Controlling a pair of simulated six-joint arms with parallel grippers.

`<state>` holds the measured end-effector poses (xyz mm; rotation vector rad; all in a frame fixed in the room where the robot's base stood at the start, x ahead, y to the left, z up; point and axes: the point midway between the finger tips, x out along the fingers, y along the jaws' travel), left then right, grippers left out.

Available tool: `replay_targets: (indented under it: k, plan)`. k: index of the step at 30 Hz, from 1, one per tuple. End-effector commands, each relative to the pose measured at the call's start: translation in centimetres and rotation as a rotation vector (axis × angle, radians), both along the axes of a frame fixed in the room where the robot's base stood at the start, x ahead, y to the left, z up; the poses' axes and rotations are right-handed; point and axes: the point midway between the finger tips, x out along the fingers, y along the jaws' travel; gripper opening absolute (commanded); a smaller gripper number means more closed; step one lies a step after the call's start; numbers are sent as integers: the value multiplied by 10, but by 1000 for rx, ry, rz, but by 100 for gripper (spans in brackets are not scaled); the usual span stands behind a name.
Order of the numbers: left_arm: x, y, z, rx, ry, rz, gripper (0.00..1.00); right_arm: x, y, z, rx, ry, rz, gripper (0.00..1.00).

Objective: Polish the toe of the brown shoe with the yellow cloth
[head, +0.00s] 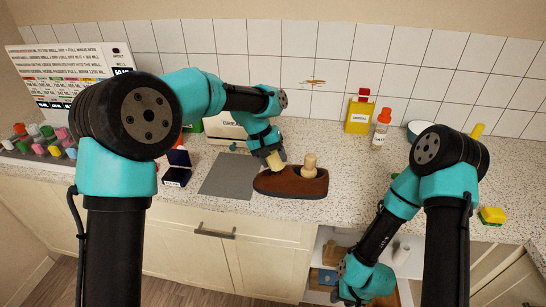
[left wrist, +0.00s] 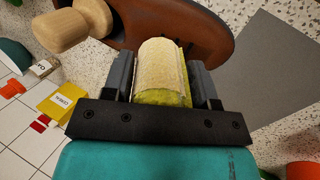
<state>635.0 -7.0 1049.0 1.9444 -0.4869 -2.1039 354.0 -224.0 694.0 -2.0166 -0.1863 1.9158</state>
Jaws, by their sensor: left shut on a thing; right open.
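The brown shoe (head: 292,188) lies on the counter with a pale wooden knob (head: 310,164) standing up from its right part. It also shows in the left wrist view (left wrist: 215,35). My left gripper (head: 273,155) is over the shoe's left-middle part and is shut on the yellow cloth (head: 275,160). In the left wrist view the cloth (left wrist: 162,70) is a rolled pad, cream on top and yellow-green below, between both fingers. It overlaps the shoe near its dark lace holes; I cannot tell whether it touches. My right arm hangs low at the right; its fingertips are not visible.
A dark grey mat (head: 228,177) lies left of the shoe, with an open dark blue box (head: 177,168) beyond it. A yellow-green sponge (head: 492,215) is far right.

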Motion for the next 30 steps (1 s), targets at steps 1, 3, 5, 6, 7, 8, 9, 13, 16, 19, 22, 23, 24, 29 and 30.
replay_targets:
  k: [1,3,5,6,7,8,9,13,16,19,22,23,24,29,30]
  plan:
    - [0,0,-1,0,0,0,27,0,0,0,0,0,0,43]
    - [0,-1,-2,0,0,0,27,0,0,0,0,0,0,43]
    - [0,-1,-3,0,0,0,27,0,0,0,0,0,0,43]
    - [0,-2,-3,0,0,0,27,0,0,0,0,0,0,43]
    - [0,-2,-4,0,0,0,27,0,0,0,0,0,0,43]
    - [0,-2,-4,0,0,0,27,0,0,0,0,0,0,43]
    - [0,-2,-5,0,0,0,27,0,0,0,0,0,0,43]
    - [0,-3,-6,0,-1,0,27,0,0,0,0,0,0,43]
    - [-1,-4,-8,0,-1,0,27,0,0,0,0,0,0,43]
    - [-1,-4,-9,0,-1,0,27,0,0,0,0,0,0,43]
    - [-1,-5,-11,0,0,0,27,0,0,0,0,0,0,43]
    - [-1,-5,-11,0,0,0,27,0,0,0,0,0,0,43]
    - [-1,-5,-11,0,0,0,27,0,0,0,0,0,0,43]
    - [-1,-6,-14,0,0,0,27,0,0,0,0,0,0,43]
    - [-1,-6,-14,0,0,0,27,0,0,0,0,0,0,43]
